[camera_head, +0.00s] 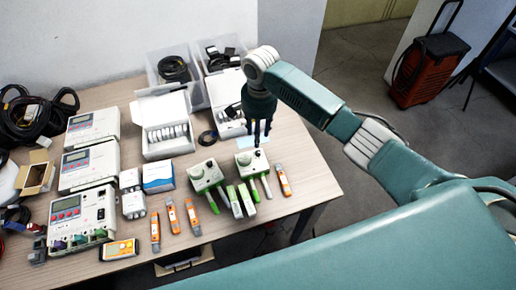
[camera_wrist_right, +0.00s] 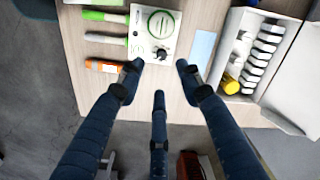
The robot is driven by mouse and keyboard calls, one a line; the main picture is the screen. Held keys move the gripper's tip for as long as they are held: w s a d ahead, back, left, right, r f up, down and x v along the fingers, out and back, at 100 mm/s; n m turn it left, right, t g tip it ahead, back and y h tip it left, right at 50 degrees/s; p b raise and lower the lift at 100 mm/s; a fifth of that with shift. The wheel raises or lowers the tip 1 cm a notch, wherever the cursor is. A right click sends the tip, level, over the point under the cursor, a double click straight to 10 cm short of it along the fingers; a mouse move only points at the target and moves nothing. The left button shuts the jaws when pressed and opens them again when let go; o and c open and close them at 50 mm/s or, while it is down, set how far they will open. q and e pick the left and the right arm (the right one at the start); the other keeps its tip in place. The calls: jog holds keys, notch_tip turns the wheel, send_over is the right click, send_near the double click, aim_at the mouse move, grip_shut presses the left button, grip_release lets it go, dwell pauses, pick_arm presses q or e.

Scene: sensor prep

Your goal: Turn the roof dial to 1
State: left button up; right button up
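A white and green sensor box (camera_head: 247,163) stands near the table's right side, with a dark dial on its top face. In the right wrist view the box (camera_wrist_right: 143,29) shows a green ring and a black round dial (camera_wrist_right: 162,53) near its lower edge. The dial's number setting is too small to read. My right gripper (camera_head: 257,142) hangs above this box, fingers pointing down. In the right wrist view the gripper (camera_wrist_right: 158,72) has its fingers spread, with nothing between them, and the dial lies just beyond the fingertips. My left gripper is not in view.
A similar box (camera_head: 205,174) stands to the left. Green-handled and orange tools (camera_head: 283,180) lie around the boxes. An open white carton (camera_head: 165,125) of parts and clear bins (camera_head: 176,66) stand behind. White meter units (camera_head: 89,167) fill the left side.

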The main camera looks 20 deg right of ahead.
aim_at(258, 152)
jog(key=f, duration=0.7)
jog(key=f+p, duration=0.1)
jog(key=f, duration=0.2)
jog(key=shift+w+d+f, duration=0.1)
jog(key=shift+w+f, duration=0.05)
jog(key=shift+w, duration=0.1)
grip_shut()
